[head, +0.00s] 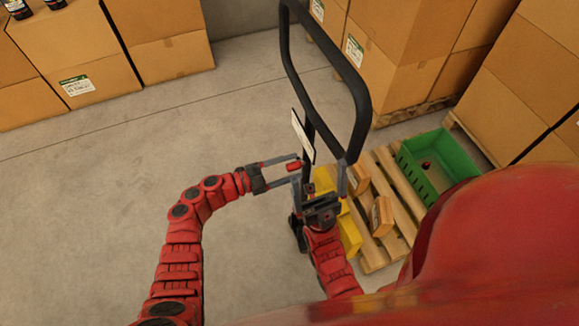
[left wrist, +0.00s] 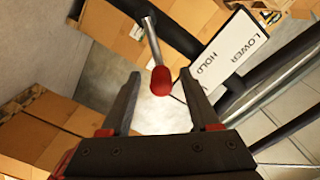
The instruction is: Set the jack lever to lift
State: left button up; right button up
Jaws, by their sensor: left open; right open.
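The jack lever is a thin metal rod with a red knob (head: 293,166). In the left wrist view the knob (left wrist: 161,80) sits between the spread fingertips, with no finger shut on it. My left gripper (head: 287,168) is open and reaches in from the left. A white label plate (head: 303,137) stands beside the lever; in the wrist view it reads LOWER and HOLD (left wrist: 225,55), and any further word is hidden. My right gripper (head: 320,172) is open, its fingers spread at the lower part of the black jack handle (head: 363,98). Contact cannot be told.
The yellow jack body (head: 350,236) stands low by a wooden pallet (head: 385,165) with small boxes. A green crate (head: 438,160) sits at the right. Stacked cartons (head: 390,45) fill the back and right. The floor (head: 90,200) at left is clear.

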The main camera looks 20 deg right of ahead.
pick_arm(q)
jog(key=a+b, duration=0.3)
jog(key=a, duration=1.4)
jog(key=shift+s+a+b, duration=0.2)
jog(key=shift+s+b, duration=0.05)
jog(key=shift+b, duration=0.1)
